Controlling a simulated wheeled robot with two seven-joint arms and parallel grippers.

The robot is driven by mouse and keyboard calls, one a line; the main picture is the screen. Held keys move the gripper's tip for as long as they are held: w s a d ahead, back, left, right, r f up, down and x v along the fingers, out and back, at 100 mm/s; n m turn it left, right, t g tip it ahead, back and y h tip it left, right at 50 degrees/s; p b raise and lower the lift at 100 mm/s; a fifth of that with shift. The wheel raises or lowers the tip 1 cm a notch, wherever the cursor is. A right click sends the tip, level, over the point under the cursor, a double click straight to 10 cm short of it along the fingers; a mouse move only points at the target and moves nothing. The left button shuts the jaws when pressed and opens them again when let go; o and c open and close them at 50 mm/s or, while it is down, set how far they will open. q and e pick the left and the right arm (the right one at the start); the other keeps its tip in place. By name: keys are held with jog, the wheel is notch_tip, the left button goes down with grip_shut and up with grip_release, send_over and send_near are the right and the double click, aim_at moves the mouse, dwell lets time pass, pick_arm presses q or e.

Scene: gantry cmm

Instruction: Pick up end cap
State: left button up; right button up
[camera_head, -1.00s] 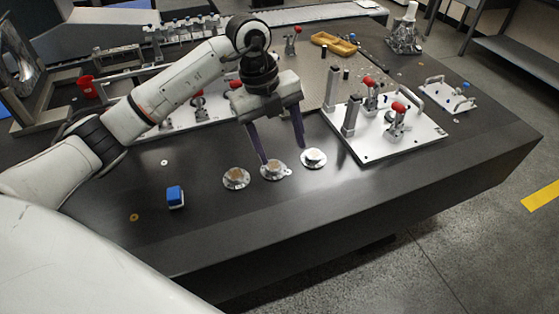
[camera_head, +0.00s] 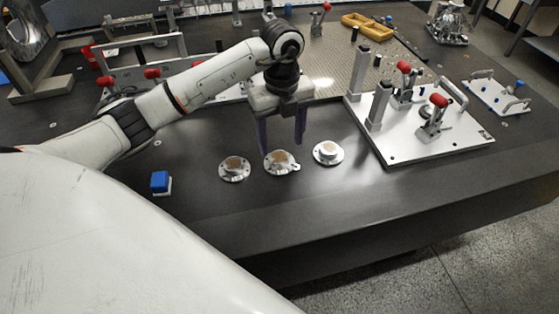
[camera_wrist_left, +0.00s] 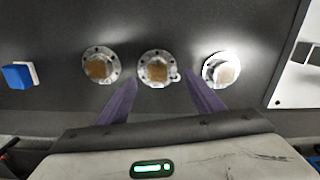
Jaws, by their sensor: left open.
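Three round metal end caps with flanged rims and brownish centres lie in a row on the dark table: a left one (camera_head: 234,168), a middle one (camera_head: 281,162) and a right one (camera_head: 328,153). In the left wrist view they are the left cap (camera_wrist_left: 100,66), the middle cap (camera_wrist_left: 156,69) and the right cap (camera_wrist_left: 221,70). My left gripper (camera_head: 281,148) is open and empty, its purple fingers pointing down at the middle cap. In the wrist view the middle cap sits between and beyond the fingertips. My right gripper is not in view.
A blue block on a white base (camera_head: 160,183) lies left of the caps. A white fixture plate (camera_head: 420,140) with posts and red-knobbed clamps stands to the right. A yellow tray (camera_head: 368,24) is at the back. The table's front strip is clear.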

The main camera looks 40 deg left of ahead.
aim_at(279, 156)
pick_arm(q)
jog(key=f, duration=0.4)
jog(key=shift+s+a+f, duration=0.15)
jog(key=shift+a+f, duration=0.1)
jog(key=shift+a, duration=0.05)
jog(key=shift+c, duration=0.4)
jog(key=c, duration=1.2)
jog(key=shift+r, duration=0.1)
notch_tip(279, 156, up, 10)
